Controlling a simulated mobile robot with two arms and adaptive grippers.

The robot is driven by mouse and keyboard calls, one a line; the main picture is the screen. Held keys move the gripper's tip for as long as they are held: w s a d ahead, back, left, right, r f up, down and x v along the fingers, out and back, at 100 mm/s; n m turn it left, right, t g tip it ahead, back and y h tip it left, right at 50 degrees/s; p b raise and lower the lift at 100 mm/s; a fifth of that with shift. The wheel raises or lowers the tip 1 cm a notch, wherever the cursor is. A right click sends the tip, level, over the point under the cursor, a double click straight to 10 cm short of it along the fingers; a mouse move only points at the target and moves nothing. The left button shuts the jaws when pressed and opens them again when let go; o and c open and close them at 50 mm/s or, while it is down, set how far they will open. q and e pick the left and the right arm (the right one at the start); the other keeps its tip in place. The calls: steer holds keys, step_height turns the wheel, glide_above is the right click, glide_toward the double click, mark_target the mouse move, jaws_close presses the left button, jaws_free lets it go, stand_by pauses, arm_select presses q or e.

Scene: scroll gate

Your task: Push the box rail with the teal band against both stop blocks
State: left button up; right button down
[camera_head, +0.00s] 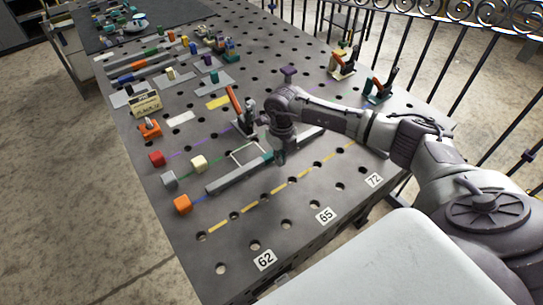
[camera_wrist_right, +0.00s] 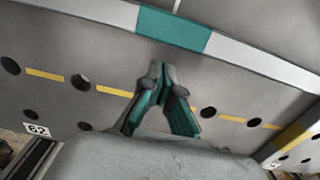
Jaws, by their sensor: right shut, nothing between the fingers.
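The box rail (camera_head: 232,178) is a long grey bar with a teal band (camera_head: 268,157) near its middle; it lies slanted on the perforated table. In the right wrist view, the teal band (camera_wrist_right: 172,28) crosses the top between pale rail stretches (camera_wrist_right: 258,60). My right gripper (camera_head: 281,160) is shut and empty, low beside the band on the rail's near side. Its fingertips (camera_wrist_right: 161,68) are close to the rail's edge; I cannot tell if they touch. My left gripper is out of view. I cannot tell which blocks are the stops.
A yellow dashed line (camera_head: 247,210) runs along the clearer front strip.

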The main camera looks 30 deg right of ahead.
mark_target(272, 154)
steer(key=shift+f+b, duration=0.8)
steer(key=shift+f, duration=0.3)
steer(key=shift+r, duration=0.25)
stand_by(0.4)
steer(key=shift+w+a+b, duration=0.15)
steer(key=shift+w+b, duration=1.5)
steer(key=shift+w, duration=0.4)
steer(key=shift+w+a+b, duration=0.2)
steer(key=shift+w+b, duration=1.95)
steer(key=shift+w, duration=0.2)
steer(key=shift+r, duration=0.1)
steer(key=shift+s, duration=0.1)
steer(key=shift+s+p, duration=0.3)
steer(key=shift+p, duration=0.35)
steer(key=shift+s+d+p, duration=0.1)
steer(key=shift+s+p, duration=0.5)
steer(key=shift+s, duration=0.3)
